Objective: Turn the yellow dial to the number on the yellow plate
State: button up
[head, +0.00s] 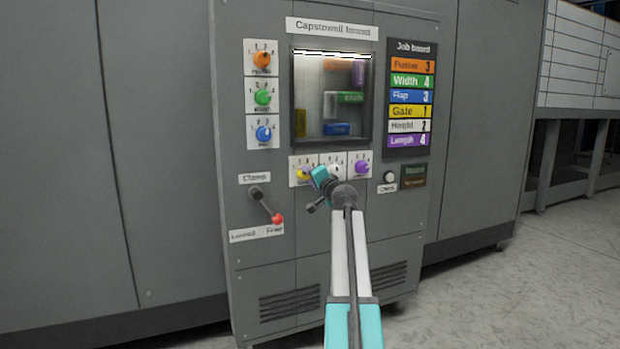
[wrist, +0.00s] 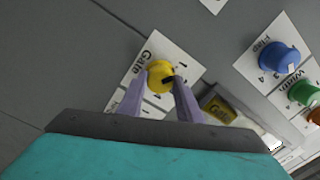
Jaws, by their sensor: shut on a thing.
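The yellow dial (head: 302,174) sits on its white number card, at the left of the row under the window. It also shows in the wrist view (wrist: 158,72), on a card marked Gate (wrist: 176,55). The yellow plate (head: 410,111) on the job board reads Gate 1. My gripper (head: 312,175) is at the dial; in the wrist view its two purple fingers (wrist: 167,86) are shut on the dial's sides. The fingers cover part of the dial and card. A dark mark shows on the dial, but I cannot tell which number it points to.
White (head: 332,167) and purple (head: 361,167) dials sit close to the right. Orange, green and blue (head: 263,133) dials stand in a column left of the window. A clamp lever with a red knob (head: 278,219) is below left. A white button (head: 390,177) is at right.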

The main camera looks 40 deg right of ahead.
jog(key=shift+s+d, duration=0.15)
jog(key=shift+d, duration=0.05)
jog(key=o, duration=1)
jog(key=shift+o, duration=0.2)
jog(key=shift+a, duration=0.1)
jog(key=p+v, duration=0.4)
jog(key=v, duration=0.9)
jog(key=shift+s, duration=0.35)
jog(key=shift+a, duration=0.15)
